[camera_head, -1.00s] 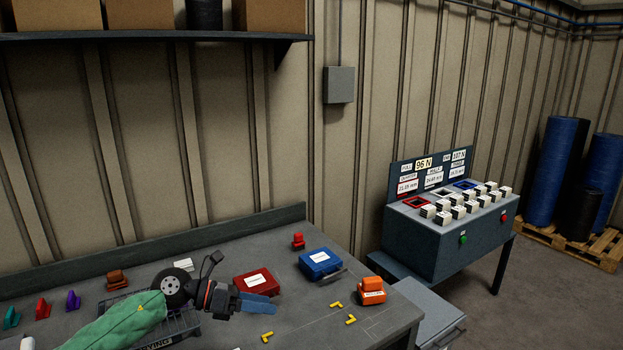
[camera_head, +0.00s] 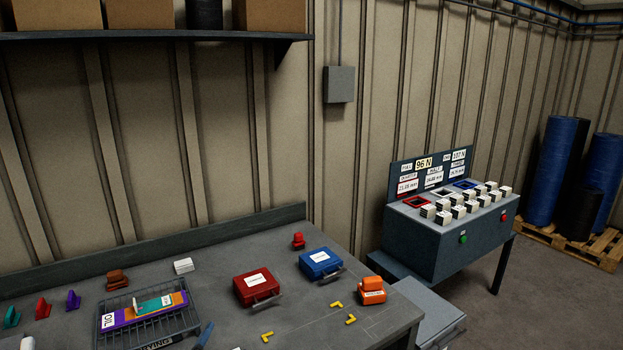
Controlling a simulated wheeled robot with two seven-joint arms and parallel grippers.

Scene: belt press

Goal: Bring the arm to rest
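The arm that crossed the bench from the lower left is almost wholly out of the camera_head view. Only a blue tip, apparently a finger of my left gripper (camera_head: 203,336), shows at the bottom edge, just right of the wire rack (camera_head: 190,326). Whether this gripper is open or shut, or holds anything, is hidden. My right gripper is not in view.
Coloured strips (camera_head: 122,317) lie on the rack. A white block (camera_head: 183,266), a red case (camera_head: 257,292), a blue case (camera_head: 318,262) and an orange block (camera_head: 372,288) stand on the grey bench (camera_head: 225,335). A press console (camera_head: 440,235) stands right.

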